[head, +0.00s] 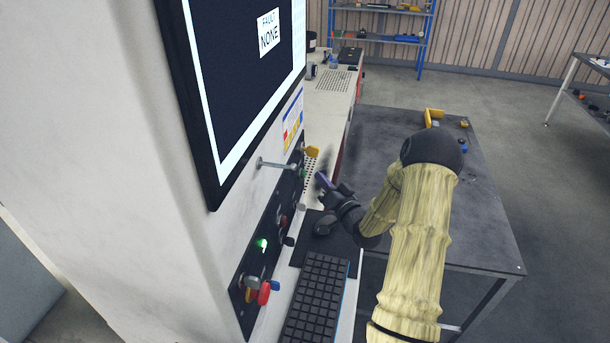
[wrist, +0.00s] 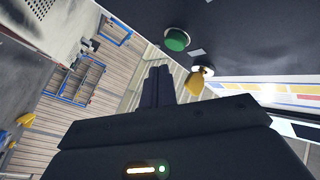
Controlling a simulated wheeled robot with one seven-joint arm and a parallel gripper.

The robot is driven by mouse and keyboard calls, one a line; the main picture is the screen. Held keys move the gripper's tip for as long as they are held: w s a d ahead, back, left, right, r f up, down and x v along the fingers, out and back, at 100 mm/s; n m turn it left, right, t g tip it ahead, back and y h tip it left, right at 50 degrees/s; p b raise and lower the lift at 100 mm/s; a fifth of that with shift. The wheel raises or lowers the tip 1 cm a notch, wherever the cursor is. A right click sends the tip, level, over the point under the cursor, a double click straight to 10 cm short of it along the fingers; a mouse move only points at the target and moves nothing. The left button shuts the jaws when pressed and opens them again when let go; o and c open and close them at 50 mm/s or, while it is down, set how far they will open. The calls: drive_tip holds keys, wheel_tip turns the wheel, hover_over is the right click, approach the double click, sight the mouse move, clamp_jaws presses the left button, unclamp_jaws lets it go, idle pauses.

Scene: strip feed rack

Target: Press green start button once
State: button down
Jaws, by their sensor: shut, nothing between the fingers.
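A green button (wrist: 177,40) stands out from the dark panel in the wrist view, with a yellow knob (wrist: 195,83) close by. A small green part (head: 303,173) shows near the upper end of the control panel in the head view. Lower on that panel is a lit green button or lamp (head: 261,244). I cannot read which green one is marked start. My gripper (head: 321,179) is shut and empty, just right of the panel's upper end. In the wrist view its fingertips (wrist: 159,72) appear below and left of the green button, apparently apart from it.
The screen (head: 240,90) reads "FAULT NONE". A keyboard (head: 317,298) lies below the panel. A dark table (head: 480,235) stands to the right, mostly bare.

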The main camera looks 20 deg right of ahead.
drive_tip(key=s+d, duration=0.2)
drive_tip(key=d, duration=0.1)
idle(0.4)
idle(0.5)
drive_tip(key=s+a+n+g+h, duration=0.2)
drive_tip(key=a+n+g+h, duration=0.1)
drive_tip(key=a+g, duration=0.45)
drive_tip(key=s+a+r+n+g, duration=0.1)
drive_tip(key=s+a+g, duration=0.3)
drive_tip(key=s, duration=0.7)
drive_tip(key=s+a+n+g, duration=0.1)
drive_tip(key=s+a+g, duration=0.4)
drive_tip(key=s, duration=0.7)
drive_tip(key=shift+a+r+h, duration=0.4)
drive_tip(key=shift+a, duration=0.75)
